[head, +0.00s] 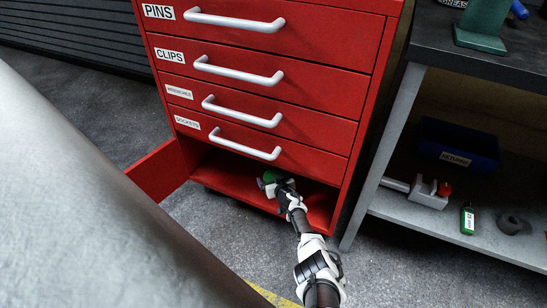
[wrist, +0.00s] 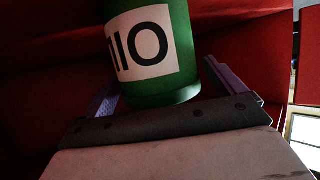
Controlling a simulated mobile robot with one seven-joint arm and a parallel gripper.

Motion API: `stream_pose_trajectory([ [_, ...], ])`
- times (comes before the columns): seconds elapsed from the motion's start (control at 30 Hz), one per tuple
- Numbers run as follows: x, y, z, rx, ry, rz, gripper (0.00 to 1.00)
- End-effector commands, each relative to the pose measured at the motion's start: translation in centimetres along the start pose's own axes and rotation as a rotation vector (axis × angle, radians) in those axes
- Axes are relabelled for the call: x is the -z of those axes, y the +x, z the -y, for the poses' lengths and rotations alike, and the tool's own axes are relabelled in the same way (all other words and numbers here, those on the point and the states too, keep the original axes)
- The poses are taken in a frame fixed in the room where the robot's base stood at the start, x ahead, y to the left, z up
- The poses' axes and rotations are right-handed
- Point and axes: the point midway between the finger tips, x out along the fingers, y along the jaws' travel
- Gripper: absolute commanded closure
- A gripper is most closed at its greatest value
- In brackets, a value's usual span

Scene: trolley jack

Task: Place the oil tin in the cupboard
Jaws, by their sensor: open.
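The oil tin is a green cylinder with a white label. It shows large in the wrist view (wrist: 165,94), between the two spread fingers of my gripper (wrist: 160,92), its lettering upside down and partly cut off. In the head view the tin (head: 270,175) is a small green patch at the end of my gripper (head: 267,182), mostly hidden. The cupboard (head: 235,182) is the open bottom compartment of the red cabinet, and my gripper reaches inside it. My gripper is open around the tin. I cannot tell whether the tin touches the cupboard floor.
The cupboard door (head: 158,169) hangs open at the left. Drawers with white handles (head: 240,75) are shut above. At the right, a bench's lower shelf (head: 400,205) holds a blue bin (head: 457,146), a green bottle (head: 468,219) and a grey ring-shaped thing (head: 512,224).

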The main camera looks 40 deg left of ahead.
Motion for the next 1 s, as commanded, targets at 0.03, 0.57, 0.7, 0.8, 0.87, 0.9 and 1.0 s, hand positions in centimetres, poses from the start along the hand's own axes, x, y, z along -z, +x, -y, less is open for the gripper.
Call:
stream_pose_trajectory([
  [0.03, 0.0, 0.0, 0.0, 0.000, 0.000, 0.000, 0.05],
  [0.57, 0.8, -5.1, -0.2, -0.002, 0.002, 0.002, 0.05],
  [0.7, 0.9, -7.1, -0.1, -0.003, 0.003, 0.001, 0.05],
  [0.8, 0.8, -8.6, -0.1, -0.002, 0.003, 0.001, 0.05],
  [0.87, 0.8, -9.3, 0.0, -0.001, 0.003, 0.000, 0.05],
  [0.9, 0.8, -9.8, -0.1, -0.002, 0.003, 0.000, 0.05],
  [1.0, 0.7, -10.9, -0.1, -0.002, 0.003, 0.001, 0.05],
])
